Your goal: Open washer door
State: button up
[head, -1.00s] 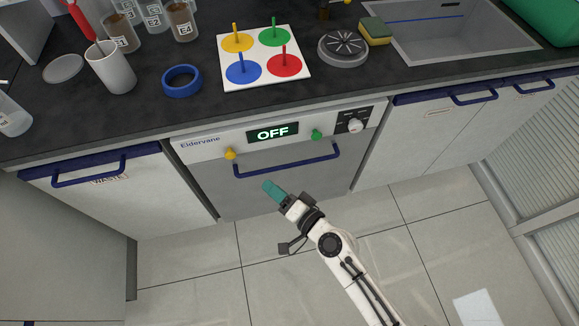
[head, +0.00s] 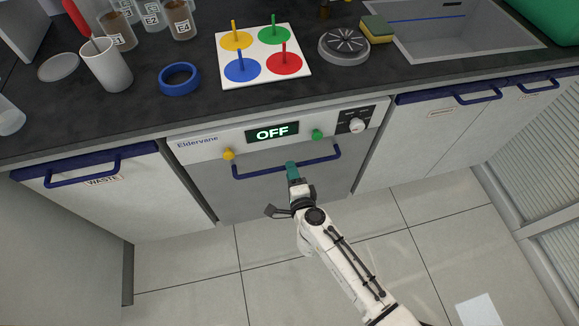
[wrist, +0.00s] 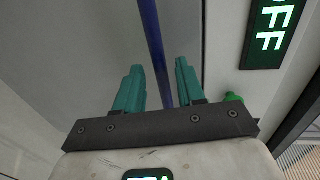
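The washer (head: 215,190) has a grey front, shut, under the counter in the head view. Its display (head: 272,132) reads OFF. A blue bar handle (head: 250,171) runs across the top of its door; it also shows in the wrist view (wrist: 152,40). My gripper (head: 292,166) is at the middle of the handle in the head view. In the wrist view its two teal fingers (wrist: 158,88) are apart, with the handle running between them. The fingers do not look closed on the bar; whether either one touches it I cannot tell.
A yellow knob (head: 229,154), a green knob (head: 317,134) and a dial (head: 357,126) sit on the washer panel. Drawers with blue handles (head: 85,178) flank it. The counter (head: 130,128) above holds a peg board (head: 262,80) and cups.

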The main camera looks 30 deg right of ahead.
jog(key=shift+x, duration=1.6)
grip_shut()
